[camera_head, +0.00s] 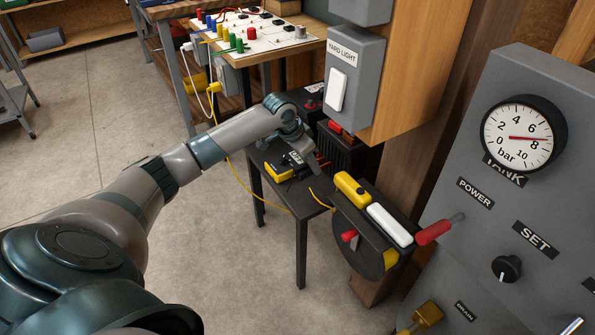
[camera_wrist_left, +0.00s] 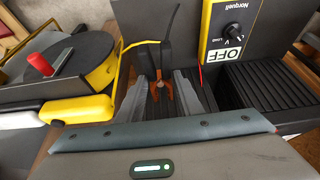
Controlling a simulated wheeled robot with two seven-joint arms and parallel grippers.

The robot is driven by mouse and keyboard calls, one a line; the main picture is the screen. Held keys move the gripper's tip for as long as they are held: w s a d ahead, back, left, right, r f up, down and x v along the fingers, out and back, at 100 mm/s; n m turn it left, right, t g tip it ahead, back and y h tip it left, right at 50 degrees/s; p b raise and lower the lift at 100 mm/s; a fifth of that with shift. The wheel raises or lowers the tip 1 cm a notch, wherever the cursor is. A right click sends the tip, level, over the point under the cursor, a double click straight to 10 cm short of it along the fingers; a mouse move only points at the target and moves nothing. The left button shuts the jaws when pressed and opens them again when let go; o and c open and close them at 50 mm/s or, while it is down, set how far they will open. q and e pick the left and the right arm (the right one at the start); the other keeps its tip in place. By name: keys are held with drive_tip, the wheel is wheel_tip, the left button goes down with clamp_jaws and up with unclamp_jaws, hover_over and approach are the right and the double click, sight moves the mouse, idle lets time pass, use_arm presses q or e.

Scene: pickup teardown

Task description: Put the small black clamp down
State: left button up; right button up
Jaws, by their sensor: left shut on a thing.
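The small black clamp (camera_wrist_left: 170,40) shows in the left wrist view with dark handles pointing up the picture and orange-brown jaws low between my fingers. My left gripper (camera_wrist_left: 170,88) is shut on it, one grey finger on each side. In the head view my left gripper (camera_head: 312,158) is over the small black table, beside the yellow-and-black box, and mostly hides the clamp. In the wrist view a ribbed black surface lies under the fingers; I cannot tell whether the clamp touches it. My right gripper is not in view.
The box marked OFF (camera_wrist_left: 236,38) has a dial and stands close to the fingers. A reel with a red knob (camera_wrist_left: 38,63) and a yellow handle (camera_wrist_left: 75,108) are at left. A grey switch box (camera_head: 352,80) hangs above. A yellow cable (camera_head: 240,185) runs near the table.

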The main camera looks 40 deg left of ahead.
use_arm(q)
drive_tip(key=shift+w+a+f, duration=0.15)
drive_tip(key=shift+a+f, duration=0.1)
drive_tip(key=shift+a, duration=0.1)
drive_tip(key=shift+r, duration=0.1)
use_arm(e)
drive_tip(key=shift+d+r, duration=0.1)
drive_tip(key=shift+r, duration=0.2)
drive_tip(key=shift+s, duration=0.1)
use_arm(q)
drive_tip(key=shift+f+b, duration=0.3)
drive_tip(key=shift+f, duration=2.85)
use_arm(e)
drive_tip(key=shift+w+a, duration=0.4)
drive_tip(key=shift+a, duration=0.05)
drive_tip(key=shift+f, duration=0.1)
